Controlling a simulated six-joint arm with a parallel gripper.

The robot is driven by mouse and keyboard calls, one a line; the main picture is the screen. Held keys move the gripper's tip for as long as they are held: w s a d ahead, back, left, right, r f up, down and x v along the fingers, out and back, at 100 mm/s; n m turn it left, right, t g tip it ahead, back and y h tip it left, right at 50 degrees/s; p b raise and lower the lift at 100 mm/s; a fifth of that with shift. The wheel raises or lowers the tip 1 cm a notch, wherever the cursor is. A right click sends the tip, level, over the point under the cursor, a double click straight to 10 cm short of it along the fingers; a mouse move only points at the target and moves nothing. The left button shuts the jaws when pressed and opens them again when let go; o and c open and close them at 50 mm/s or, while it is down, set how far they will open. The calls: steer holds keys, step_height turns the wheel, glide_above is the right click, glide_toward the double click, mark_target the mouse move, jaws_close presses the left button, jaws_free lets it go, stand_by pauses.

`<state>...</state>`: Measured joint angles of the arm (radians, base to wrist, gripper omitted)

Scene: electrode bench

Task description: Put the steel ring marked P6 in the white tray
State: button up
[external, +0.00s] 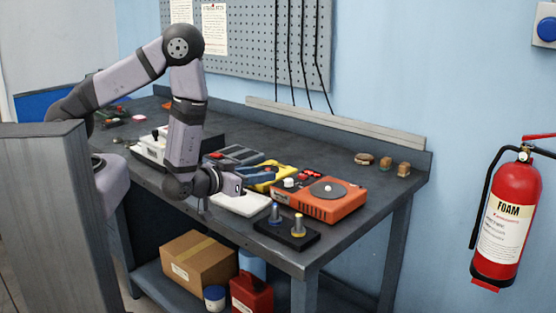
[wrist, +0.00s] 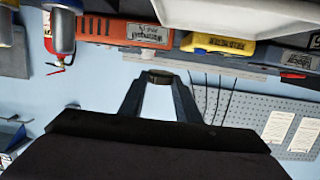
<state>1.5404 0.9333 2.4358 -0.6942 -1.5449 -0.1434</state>
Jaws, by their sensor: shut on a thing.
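My gripper (wrist: 160,77) points level in the wrist view, its two fingers closing on a small dark band at their tips, which looks like a metal ring; no mark can be read on it. In the external view my gripper (external: 240,188) is low over the bench, above the white tray (external: 254,208). The arm hides part of the tray. The tray also shows as a pale slab along the top of the wrist view (wrist: 262,10). I cannot tell a gap between the ring and the tray exactly.
An orange device (external: 335,204), a yellow meter (external: 266,184) and a grey-blue device (external: 235,155) stand behind. Small brown pieces (external: 385,163) lie at the back right.

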step_height(320, 180, up, 2)
steer(key=n+t+y+p, duration=0.1)
steer(key=n, duration=0.1)
glide_above(236, 204)
steer(key=shift+y, duration=0.3)
steer(key=shift+s+f+b, duration=0.15)
steer(key=shift+f+b, duration=1.05)
steer(key=shift+f, duration=1.25)
steer(key=shift+d+f, duration=0.1)
steer(key=shift+f, duration=0.4)
steer(key=shift+f+p, duration=0.45)
steer(key=shift+f, duration=1.4)
steer(key=shift+f, duration=0.1)
steer(key=shift+f, duration=0.15)
steer(key=o, duration=1.1)
steer(key=shift+o, duration=0.2)
